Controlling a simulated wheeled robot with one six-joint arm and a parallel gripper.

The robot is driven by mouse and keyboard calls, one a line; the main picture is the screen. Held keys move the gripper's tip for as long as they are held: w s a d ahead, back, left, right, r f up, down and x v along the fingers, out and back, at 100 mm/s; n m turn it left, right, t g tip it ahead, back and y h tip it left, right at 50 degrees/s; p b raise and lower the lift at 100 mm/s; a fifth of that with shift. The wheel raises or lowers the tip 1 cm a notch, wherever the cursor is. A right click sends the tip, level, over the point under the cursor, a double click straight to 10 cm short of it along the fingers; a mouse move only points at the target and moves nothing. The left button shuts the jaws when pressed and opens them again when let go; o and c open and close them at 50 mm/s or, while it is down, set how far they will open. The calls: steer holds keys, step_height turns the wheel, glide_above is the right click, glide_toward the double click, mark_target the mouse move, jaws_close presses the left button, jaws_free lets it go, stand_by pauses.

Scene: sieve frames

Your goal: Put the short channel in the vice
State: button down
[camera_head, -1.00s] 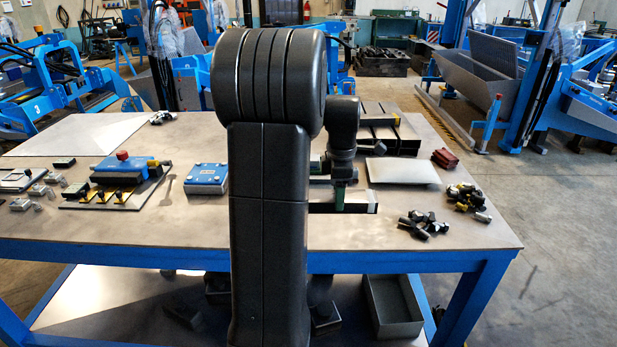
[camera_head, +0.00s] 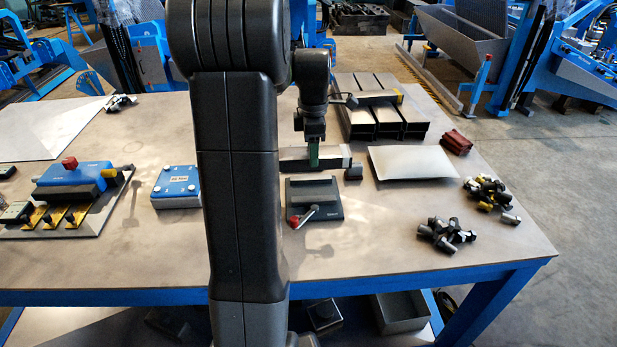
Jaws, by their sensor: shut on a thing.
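My gripper (camera_head: 313,163) points straight down right of my arm's large link and is shut on the short channel (camera_head: 335,163). The channel is a dark metal piece lying crosswise in the picture, its ends sticking out on both sides of the fingers. The vice (camera_head: 322,192) is a low dark grey block with a red-knobbed handle, on the table nearer the camera than the channel. The channel shows just beyond the vice's far edge. I cannot tell its height above the table. My arm hides the area left of the vice.
Open-ended channels (camera_head: 362,126) lie at the back right of the table (camera_head: 400,262). A pale plate (camera_head: 413,162), a dark red block (camera_head: 456,145) and loose fasteners (camera_head: 445,234) lie to the right. A blue box (camera_head: 176,187) and a blue fixture (camera_head: 75,180) stand left.

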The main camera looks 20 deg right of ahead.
step_height(320, 180, down, 10)
steer(key=shift+r+p, duration=0.25)
steer(key=shift+p, duration=0.35)
steer(key=shift+f, duration=0.1)
